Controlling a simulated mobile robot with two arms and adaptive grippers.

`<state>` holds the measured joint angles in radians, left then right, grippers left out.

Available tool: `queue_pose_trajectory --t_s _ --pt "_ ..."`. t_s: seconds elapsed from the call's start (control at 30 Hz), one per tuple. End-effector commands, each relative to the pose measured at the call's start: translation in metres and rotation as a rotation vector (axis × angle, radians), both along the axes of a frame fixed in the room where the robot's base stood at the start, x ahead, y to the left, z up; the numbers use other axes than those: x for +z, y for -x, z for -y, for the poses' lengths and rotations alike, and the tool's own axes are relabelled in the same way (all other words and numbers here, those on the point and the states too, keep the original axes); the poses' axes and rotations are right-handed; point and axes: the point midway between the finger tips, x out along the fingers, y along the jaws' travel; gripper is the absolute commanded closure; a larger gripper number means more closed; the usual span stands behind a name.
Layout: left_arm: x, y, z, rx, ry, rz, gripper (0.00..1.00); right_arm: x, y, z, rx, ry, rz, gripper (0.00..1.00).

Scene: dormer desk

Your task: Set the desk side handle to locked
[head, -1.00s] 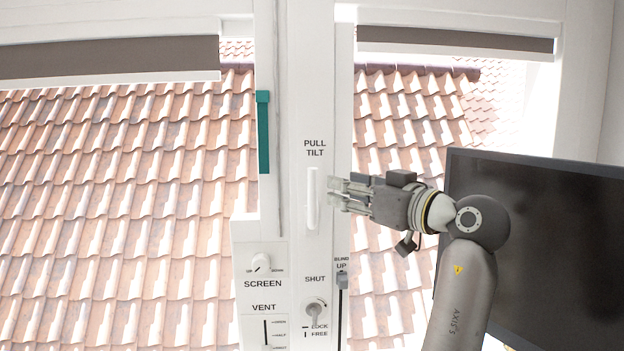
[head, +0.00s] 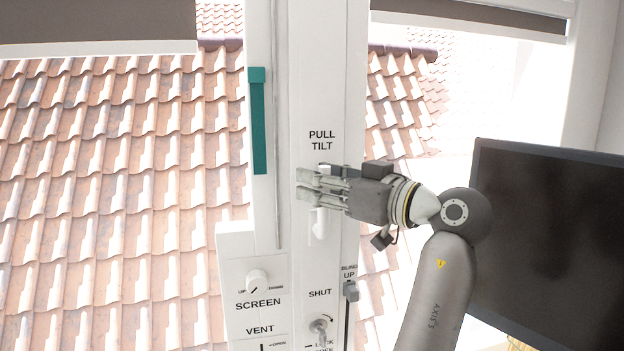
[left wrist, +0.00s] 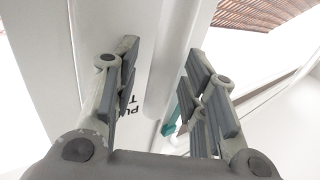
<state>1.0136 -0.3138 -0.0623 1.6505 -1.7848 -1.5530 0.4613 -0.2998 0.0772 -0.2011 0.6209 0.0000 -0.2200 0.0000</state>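A small silver turning handle (head: 319,327) sits low on the white window post under the word SHUT, with LOCK and FREE marks beside it, partly cut off by the lower edge of the head view. A white upright pull handle (head: 319,224) sits higher on the post under PULL TILT. My left gripper (head: 308,182) is in front of this pull handle and hides its middle. In the left wrist view the gripper (left wrist: 158,75) is open, fingers well apart, facing the white post; I cannot tell whether it touches anything. My right gripper is not in view.
A SCREEN knob (head: 257,281) sits on a panel left of the post, above the VENT label. A BLIND slider (head: 350,290) is to the right. A teal bar (head: 258,120) is at upper left. A dark monitor (head: 550,240) stands close to my arm on the right.

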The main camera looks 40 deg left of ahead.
Motion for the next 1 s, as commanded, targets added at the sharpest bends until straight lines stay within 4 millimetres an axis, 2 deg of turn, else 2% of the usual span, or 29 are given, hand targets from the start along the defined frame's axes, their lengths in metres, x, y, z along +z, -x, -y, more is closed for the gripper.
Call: queue_pose_trajectory --t_s 0.2,0.5,0.83,1.0 --pt "0.000 0.000 0.000 -0.001 0.000 0.000 0.60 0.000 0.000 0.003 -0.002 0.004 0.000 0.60" --pt "0.000 0.000 0.000 -0.001 0.000 0.000 0.99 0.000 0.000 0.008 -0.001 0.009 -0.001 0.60" --pt "-0.001 0.000 -0.001 0.000 -0.002 -0.003 1.00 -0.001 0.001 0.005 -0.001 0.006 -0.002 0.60" --pt "-0.002 -0.003 -0.015 0.000 -0.023 -0.028 1.00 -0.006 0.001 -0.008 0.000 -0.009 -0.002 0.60"
